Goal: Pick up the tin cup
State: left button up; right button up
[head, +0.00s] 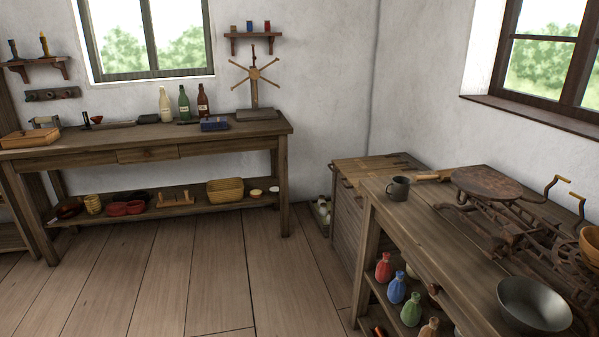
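A dark grey tin cup (398,188) stands upright near the far left corner of the right-hand wooden workbench (415,226). Its handle points to the left in the head view. Nothing touches the cup that I can see. Neither of my grippers shows in the head view.
Beside the cup lie a wooden-handled tool (433,176) and a rusty scale (490,184). A metal bowl (533,305) sits at the near end. Colourful bottles (397,287) stand on the shelf below. A long table (150,150) lines the back wall. The plank floor (200,275) is clear.

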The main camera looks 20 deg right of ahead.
aim_at(399, 185)
jog(key=u, duration=0.15)
jog(key=i, duration=1.4)
jog(key=z, duration=0.45)
